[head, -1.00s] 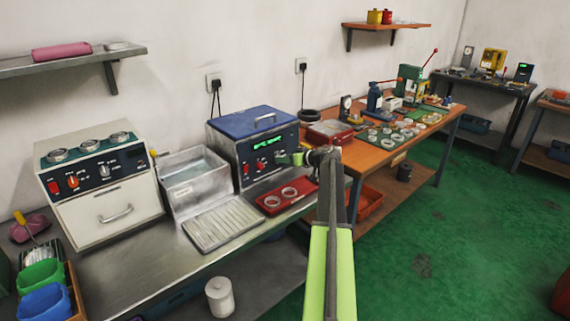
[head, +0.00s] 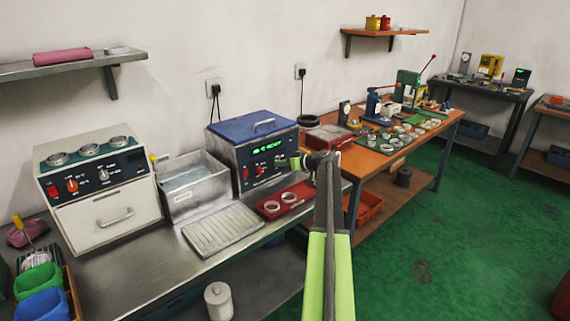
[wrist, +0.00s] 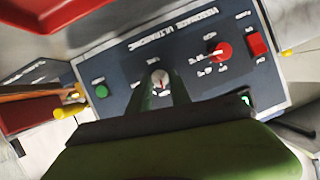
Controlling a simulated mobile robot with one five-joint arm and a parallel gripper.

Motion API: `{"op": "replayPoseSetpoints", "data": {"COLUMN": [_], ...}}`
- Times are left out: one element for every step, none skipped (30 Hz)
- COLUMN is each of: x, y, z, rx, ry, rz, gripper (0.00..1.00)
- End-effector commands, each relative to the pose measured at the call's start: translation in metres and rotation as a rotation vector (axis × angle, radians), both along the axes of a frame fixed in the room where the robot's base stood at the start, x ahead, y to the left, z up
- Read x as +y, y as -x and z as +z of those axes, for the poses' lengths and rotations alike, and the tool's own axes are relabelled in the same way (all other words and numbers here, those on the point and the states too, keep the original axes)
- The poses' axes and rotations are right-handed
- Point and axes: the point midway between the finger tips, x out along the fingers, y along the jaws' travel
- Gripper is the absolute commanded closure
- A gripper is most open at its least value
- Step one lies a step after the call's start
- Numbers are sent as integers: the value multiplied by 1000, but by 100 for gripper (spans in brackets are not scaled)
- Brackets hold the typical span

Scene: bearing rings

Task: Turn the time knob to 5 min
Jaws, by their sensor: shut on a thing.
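The ultrasonic cleaner (head: 262,150) with a blue lid stands on the steel bench, its dark front panel lit by a green display (head: 266,149). In the wrist view its panel (wrist: 130,68) appears turned over. My gripper (wrist: 160,92) is shut on a small light knob (wrist: 160,77) with a red pointer mark; the fingers stand on both sides of it. The scale around this knob is mostly hidden or too blurred to read. A red knob (wrist: 222,51) sits to its right and a green button (wrist: 101,91) to its left. In the head view my gripper (head: 292,162) covers the knob.
A red switch (wrist: 257,43) is on the panel's edge. A red tray (head: 268,213) with two rings and a ribbed tray (head: 222,231) lie in front of the cleaner. A steel basin (head: 194,187) stands to its left. An orange workbench (head: 368,158) is to the right.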

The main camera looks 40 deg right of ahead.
Motion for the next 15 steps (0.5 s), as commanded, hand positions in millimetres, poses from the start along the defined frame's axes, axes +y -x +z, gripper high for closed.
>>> {"op": "replayPoseSetpoints", "data": {"x": [-3, -3, -2, -2, -1, -1, -1, -1, -1, -1, -1, -1, -1, -2, -2], "y": [2, 2, 2, 2, 2, 2, 2, 2, 2, 2, 2, 1, 2, 2, 2], "z": [1, 1, 0, 0, 0, -1, -1, -1, -2, -2, -2, -3, -3, -4, -4], "rx": [-5, -5, -5, -5, -6, -7, -7, -8, -10, -11, -13, -13, -14, -17, -18], "ry": [1, -4, -10, -17, -24, -38, -51, -65, -86, -105, -124, -154, -177, -203, -238], "rz": [-15, -16, -16, -16, -16, -15, -15, -15, -13, -14, -13, -12, -12, -12, -11], "gripper": [100, 100, 100, 100, 100, 100, 100, 100, 100, 100, 100, 100, 100, 100, 100]}}
